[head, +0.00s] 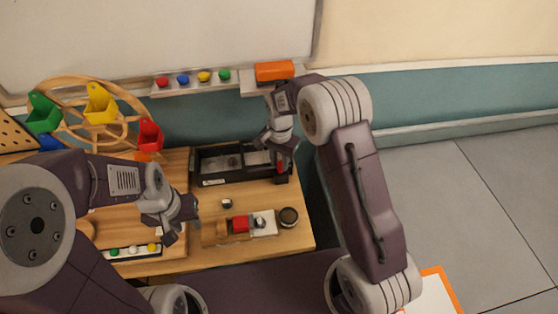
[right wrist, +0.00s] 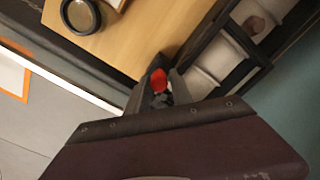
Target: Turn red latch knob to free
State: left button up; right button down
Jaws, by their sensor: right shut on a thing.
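The red latch knob (right wrist: 159,80) sits between my right gripper's fingers (right wrist: 160,92) in the right wrist view, just outside the corner of a black box. In the head view the knob shows as a small red patch (head: 280,166) at the right end of the black box (head: 212,182), partly covered by my right gripper (head: 283,160). The right gripper is shut on the knob. Which way the knob is turned cannot be told. My left gripper (head: 181,222) hangs over the left part of the table, its fingers apart and empty, away from the box.
The wooden table (head: 260,200) also holds a red block (head: 240,224), a round dark-rimmed jar (head: 289,217) and a small dark-topped piece (head: 227,203). A wooden wheel with coloured buckets (head: 100,103) stands at back left. A shelf with coloured knobs (head: 183,80) runs along the wall.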

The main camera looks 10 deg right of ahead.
jog(key=shift+d+n+p, duration=0.1)
jog(key=shift+n+p, duration=0.2)
jog(key=shift+n, duration=0.2)
jog(key=shift+w+r, duration=0.1)
jog(key=shift+r, duration=0.05)
dwell(1.0)
jog(key=c, duration=1.2)
grip_release()
jog(key=shift+d, duration=0.15)
jog(key=shift+r, duration=0.1)
notch_tip(320, 180, up, 9)
jog(key=shift+f, duration=0.2)
